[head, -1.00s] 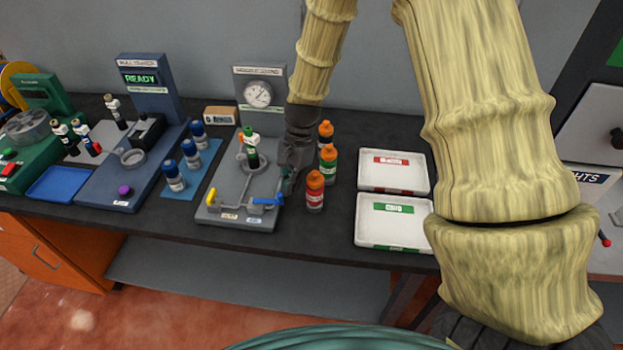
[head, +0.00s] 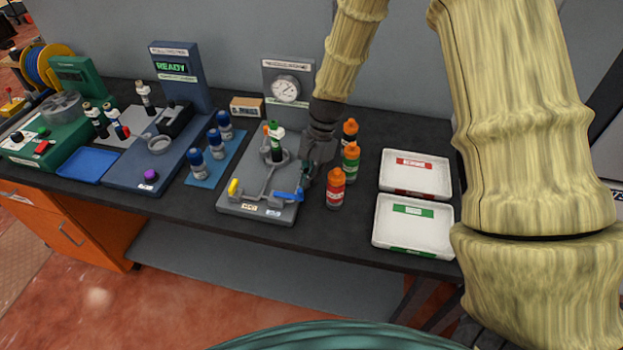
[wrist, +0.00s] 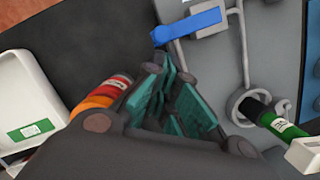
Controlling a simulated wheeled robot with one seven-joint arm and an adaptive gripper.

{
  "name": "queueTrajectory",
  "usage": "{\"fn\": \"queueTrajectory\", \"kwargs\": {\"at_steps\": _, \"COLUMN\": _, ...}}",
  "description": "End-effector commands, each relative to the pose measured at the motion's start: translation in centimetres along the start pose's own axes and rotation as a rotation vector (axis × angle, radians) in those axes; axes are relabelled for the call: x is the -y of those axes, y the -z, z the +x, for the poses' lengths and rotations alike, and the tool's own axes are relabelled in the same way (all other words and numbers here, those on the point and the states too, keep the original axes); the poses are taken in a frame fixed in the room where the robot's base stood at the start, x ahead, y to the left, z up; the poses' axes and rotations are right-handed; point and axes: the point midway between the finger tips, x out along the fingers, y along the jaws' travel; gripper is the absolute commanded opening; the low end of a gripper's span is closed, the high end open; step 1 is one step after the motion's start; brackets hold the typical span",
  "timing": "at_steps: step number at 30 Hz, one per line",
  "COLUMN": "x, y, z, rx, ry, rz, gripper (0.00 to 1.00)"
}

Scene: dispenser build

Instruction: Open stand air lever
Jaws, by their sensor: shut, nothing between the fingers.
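The grey stand (head: 240,203) with a round gauge (head: 286,89) is mid-bench in the head view. A green-banded vial (head: 275,150) stands upright in the stand's ring. My gripper (head: 307,183) is shut and empty at the stand's right edge, close to the blue lever's outer end. Contact cannot be told.
Several orange-capped bottles (head: 336,187) stand just right of my gripper, one close beside it in the wrist view (wrist: 100,97). Two white trays (head: 413,226) lie further right. Blue-capped bottles (head: 198,164) on a blue mat are left of the stand.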

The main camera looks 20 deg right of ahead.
Motion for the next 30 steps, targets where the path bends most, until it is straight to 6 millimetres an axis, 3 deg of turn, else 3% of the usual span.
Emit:
{"fn": "queueTrajectory", "kwargs": {"at_steps": 8, "x": 0.3, "y": 0.4, "z": -0.2, "rx": 0.0, "ry": 0.0, "rz": 0.0, "gripper": 0.0}}
{"fn": "queueTrajectory", "kwargs": {"at_steps": 18, "x": 0.3, "y": 3.8, "z": -1.2, "rx": 0.0, "ry": 0.0, "rz": -0.004, "gripper": 0.0}}
{"fn": "queueTrajectory", "kwargs": {"at_steps": 30, "x": 0.4, "y": 3.7, "z": -5.5, "rx": -0.001, "ry": 0.001, "rz": -0.004, "gripper": 0.0}}
